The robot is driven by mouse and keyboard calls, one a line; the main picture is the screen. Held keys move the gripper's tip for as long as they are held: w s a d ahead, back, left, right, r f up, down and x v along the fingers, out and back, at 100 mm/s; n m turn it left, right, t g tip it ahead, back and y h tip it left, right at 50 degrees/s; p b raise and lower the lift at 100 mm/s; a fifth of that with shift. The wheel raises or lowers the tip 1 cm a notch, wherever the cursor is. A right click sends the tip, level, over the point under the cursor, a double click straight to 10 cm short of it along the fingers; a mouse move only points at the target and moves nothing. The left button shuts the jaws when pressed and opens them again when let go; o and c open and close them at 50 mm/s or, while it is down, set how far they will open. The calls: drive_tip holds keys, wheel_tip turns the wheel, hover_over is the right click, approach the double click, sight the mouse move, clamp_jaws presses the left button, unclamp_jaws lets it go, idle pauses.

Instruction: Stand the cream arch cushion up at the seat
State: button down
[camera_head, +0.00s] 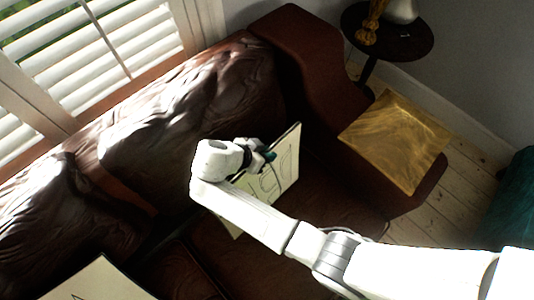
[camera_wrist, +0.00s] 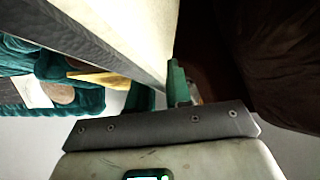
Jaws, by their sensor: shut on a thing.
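A cream cushion with dark arch-like line drawing (camera_head: 284,178) stands on edge, tilted in the picture, over the seat of the brown leather sofa (camera_head: 325,205). My gripper (camera_head: 268,156) is shut on its upper edge. My wrist and arm hide its left and lower parts, so I cannot tell whether its lower edge touches the seat. In the wrist view the cushion's pale face and grey side (camera_wrist: 125,35) run up to the green fingertip of my gripper (camera_wrist: 178,88).
Another cream cushion (camera_head: 98,283) with a dark line lies at the bottom left. A mustard cushion (camera_head: 396,140) rests on the sofa's right arm. A dark round side table (camera_head: 410,42) stands behind it. Something teal (camera_head: 512,205) is at the right edge.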

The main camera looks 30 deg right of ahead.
drive_tip(key=shift+r, duration=0.1)
drive_tip(key=c, duration=1)
unclamp_jaws()
drive_tip(key=shift+o, duration=0.2)
drive_tip(key=v, duration=1)
drive_tip(key=shift+a+r+p, duration=0.25)
drive_tip(key=shift+a+p, duration=0.05)
drive_tip(key=shift+p, duration=0.05)
